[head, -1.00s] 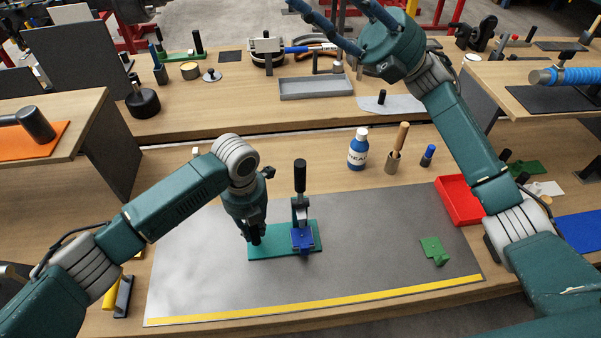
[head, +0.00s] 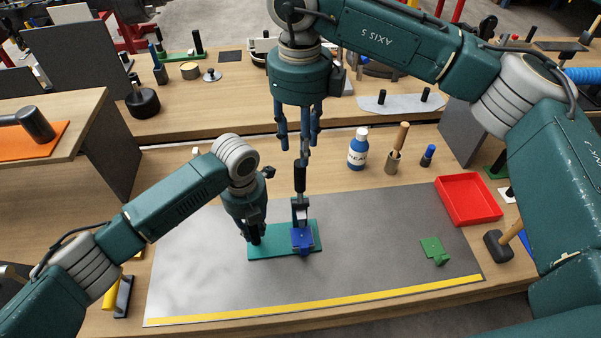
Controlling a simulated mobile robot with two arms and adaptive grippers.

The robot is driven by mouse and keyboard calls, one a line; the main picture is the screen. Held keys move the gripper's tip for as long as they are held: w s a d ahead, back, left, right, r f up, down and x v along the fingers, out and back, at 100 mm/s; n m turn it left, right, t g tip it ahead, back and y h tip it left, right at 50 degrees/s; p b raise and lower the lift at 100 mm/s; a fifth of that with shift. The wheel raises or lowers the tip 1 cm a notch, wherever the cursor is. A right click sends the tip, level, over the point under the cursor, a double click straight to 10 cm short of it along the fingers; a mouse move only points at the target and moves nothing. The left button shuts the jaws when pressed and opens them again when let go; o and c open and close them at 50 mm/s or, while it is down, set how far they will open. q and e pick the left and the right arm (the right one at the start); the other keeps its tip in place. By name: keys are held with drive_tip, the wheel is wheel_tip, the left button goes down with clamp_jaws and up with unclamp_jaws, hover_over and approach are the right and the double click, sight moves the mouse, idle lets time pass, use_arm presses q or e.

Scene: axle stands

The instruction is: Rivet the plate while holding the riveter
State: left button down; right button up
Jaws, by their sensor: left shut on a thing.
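The riveter (head: 285,248) stands on the grey mat, with a long teal base and an upright lever. The lever ends in a black grip (head: 300,176). A blue piece (head: 302,240), seemingly the plate, sits at the foot of the lever near the base's right end. My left gripper (head: 254,236) is shut on a dark part at the base's left end, mostly hidden by the fingers. My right gripper (head: 298,138) points down above the black grip. Its fingers are spread, and I see nothing held between them. Contact with the grip cannot be made out.
The grey mat (head: 200,280) has a yellow front strip. A green piece (head: 434,250) lies on it at right, near a red tray (head: 468,200) and a mallet (head: 500,243). A blue-white bottle (head: 358,149) and a wood-handled tool (head: 397,148) stand behind.

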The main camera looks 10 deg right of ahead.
sight(301, 174)
wheel_tip(301, 174, down, 10)
drive_tip(key=shift+r, duration=0.1)
idle(0.4)
clamp_jaws()
unclamp_jaws()
drive_tip(key=shift+r, duration=0.1)
wheel_tip(301, 174, up, 12)
drive_tip(key=shift+f, duration=0.1)
drive_tip(key=shift+c, duration=0.3)
